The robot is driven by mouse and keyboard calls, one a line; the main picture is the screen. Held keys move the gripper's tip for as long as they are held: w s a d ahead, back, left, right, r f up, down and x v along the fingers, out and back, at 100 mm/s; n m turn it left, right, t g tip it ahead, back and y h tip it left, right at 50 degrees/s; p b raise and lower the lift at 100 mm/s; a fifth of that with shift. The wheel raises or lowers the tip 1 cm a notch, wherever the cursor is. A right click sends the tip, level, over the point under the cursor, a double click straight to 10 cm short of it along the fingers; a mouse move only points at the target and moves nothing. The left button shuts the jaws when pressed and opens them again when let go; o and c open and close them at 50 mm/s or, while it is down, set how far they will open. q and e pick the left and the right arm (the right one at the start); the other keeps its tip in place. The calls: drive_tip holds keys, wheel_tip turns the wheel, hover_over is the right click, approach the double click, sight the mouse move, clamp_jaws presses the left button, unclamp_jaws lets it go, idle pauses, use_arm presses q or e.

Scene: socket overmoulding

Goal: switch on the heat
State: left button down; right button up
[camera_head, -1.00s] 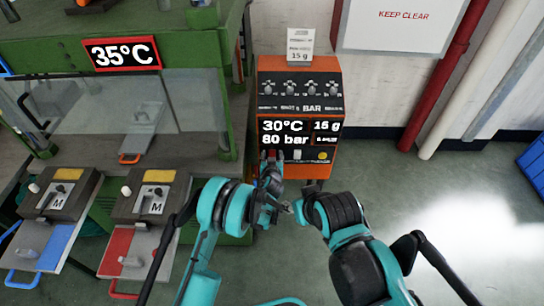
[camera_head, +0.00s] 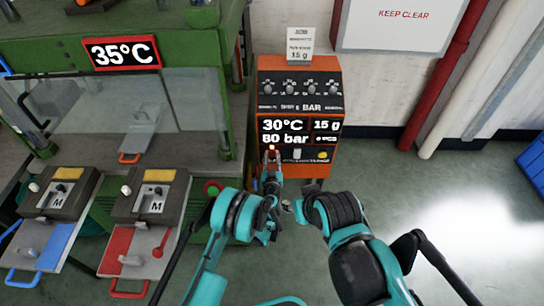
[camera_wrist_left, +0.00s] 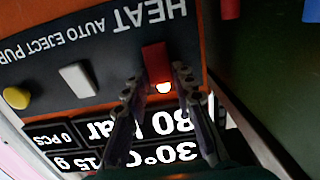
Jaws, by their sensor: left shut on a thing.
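The orange machine (camera_head: 293,180) has a black front with a display (camera_head: 284,138) reading 30°C, 80 bar and 15 g. In the left wrist view, its red switch (camera_wrist_left: 155,62) sits by the word HEAT, upside down in that picture, and a small lamp (camera_wrist_left: 163,88) glows beside it. My left gripper (camera_head: 272,163) reaches the lower left of this panel. In the left wrist view, its fingers (camera_wrist_left: 159,78) are on either side of the red switch, shut on it. My right gripper (camera_head: 289,205) is near the left wrist, in front of the machine; its jaws are too small to read.
A white button (camera_wrist_left: 77,80) and a yellow button (camera_wrist_left: 16,97) are on the same panel. A green press (camera_head: 220,120) with a 35°C display stands at the left. Trays with blue and red inserts stick out in front.

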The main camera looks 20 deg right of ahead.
sight(272, 135)
use_arm(q)
drive_tip(key=shift+f+t, duration=0.15)
drive_tip(key=shift+t, duration=0.35)
drive_tip(key=c, duration=1.2)
unclamp_jaws()
wheel_tip(272, 135, up, 10)
